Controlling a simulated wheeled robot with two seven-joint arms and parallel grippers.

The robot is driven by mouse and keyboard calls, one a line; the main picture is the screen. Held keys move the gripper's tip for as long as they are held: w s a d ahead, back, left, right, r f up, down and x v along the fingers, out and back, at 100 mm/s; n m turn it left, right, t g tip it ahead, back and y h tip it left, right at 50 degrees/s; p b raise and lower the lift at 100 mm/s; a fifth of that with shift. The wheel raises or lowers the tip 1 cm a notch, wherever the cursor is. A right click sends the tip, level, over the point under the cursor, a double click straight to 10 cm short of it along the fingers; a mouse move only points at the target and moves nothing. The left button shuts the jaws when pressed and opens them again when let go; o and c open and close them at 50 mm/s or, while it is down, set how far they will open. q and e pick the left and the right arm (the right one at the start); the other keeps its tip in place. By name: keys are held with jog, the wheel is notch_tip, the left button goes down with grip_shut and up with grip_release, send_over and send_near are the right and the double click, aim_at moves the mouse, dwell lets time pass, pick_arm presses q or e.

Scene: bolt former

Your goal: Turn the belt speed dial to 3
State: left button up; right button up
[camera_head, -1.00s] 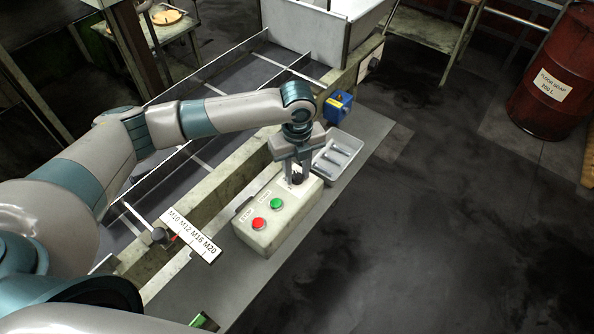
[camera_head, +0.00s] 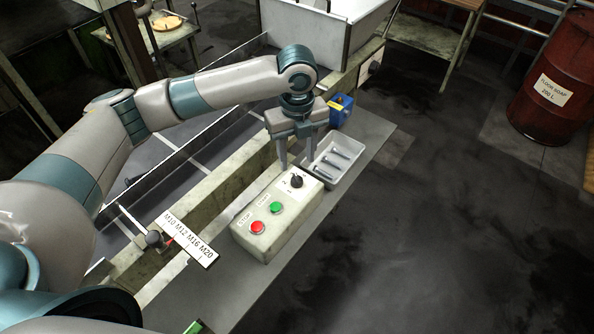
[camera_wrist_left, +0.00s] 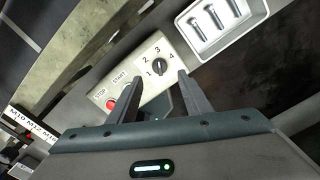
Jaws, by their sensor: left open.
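The belt speed dial (camera_head: 296,181) is a black knob on the top of a pale control box (camera_head: 262,240). In the left wrist view the dial (camera_wrist_left: 160,67) has the numbers 1, 2, 3 and 4 around it. I cannot tell for sure which number its pointer faces. My left gripper (camera_head: 297,162) is open and empty, with its fingers apart, above and just behind the dial. In the left wrist view the dial shows between the gripper's fingers (camera_wrist_left: 160,76). My right gripper is not in view.
A green START button (camera_head: 276,208) and a red STOP button (camera_head: 258,228) are on the same box. A tray of bolts (camera_head: 338,160) and a blue box (camera_head: 341,109) stand behind it. A size scale (camera_head: 190,239) with a slider lies to the left.

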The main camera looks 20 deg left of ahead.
pick_arm(q)
notch_tip(320, 180, up, 10)
jog(key=b, duration=0.2)
jog(key=shift+b, duration=0.35)
dwell(0.3)
